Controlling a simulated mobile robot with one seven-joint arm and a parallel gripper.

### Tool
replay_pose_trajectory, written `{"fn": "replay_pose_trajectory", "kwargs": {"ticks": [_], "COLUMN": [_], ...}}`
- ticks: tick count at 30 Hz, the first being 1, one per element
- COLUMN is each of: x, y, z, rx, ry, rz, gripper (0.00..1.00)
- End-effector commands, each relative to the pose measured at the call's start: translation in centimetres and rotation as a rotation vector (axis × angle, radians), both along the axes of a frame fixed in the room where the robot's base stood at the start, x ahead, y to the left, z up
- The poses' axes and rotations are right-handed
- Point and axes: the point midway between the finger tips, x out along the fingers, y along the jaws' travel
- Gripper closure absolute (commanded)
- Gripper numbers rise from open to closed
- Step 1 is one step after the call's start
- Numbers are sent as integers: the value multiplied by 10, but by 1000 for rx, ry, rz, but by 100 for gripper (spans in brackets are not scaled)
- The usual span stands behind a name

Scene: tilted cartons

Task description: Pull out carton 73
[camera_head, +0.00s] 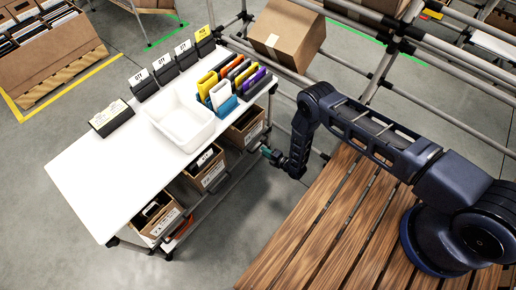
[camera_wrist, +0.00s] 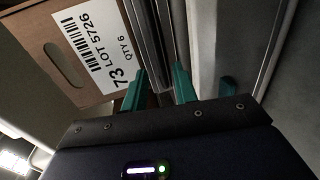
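Carton 73 (camera_wrist: 52,30) is brown cardboard with a hand hole and a white label (camera_wrist: 92,42) reading "73 LOT 5726 QTY 6". It fills the upper left of the wrist view, partly cut off. My gripper (camera_wrist: 160,88) has two teal fingers spread apart just beside the label's "73" end. Nothing is clearly held between them; whether a finger touches the carton, I cannot tell. In the head view my gripper (camera_head: 267,152) hangs beside the right end of the white-topped cart, nearest the rightmost carton (camera_head: 235,137). Carton labels are too small to read there.
Two more cartons (camera_head: 190,182) (camera_head: 141,222) sit tilted under the white top (camera_head: 100,190). Grey rails (camera_wrist: 150,30) run close to my fingers. A white bin (camera_head: 163,130) and colored folders stand on top. A closed box (camera_head: 288,38) sits behind.

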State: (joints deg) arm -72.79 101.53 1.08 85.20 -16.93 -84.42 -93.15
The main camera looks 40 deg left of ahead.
Motion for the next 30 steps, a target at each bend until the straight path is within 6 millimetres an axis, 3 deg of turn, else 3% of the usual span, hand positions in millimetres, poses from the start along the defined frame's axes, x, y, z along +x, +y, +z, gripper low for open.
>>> {"fn": "replay_pose_trajectory", "kwargs": {"ticks": [9, 23, 28, 30], "x": [0, 0, 0, 0], "y": [44, 56, 56, 56], "z": [-10, -12, -12, -12], "rx": [0, -1, -1, -1], "ry": [-1, 0, 0, 0], "rz": [0, 0, 0, 0], "gripper": [71, 71, 100, 100]}}
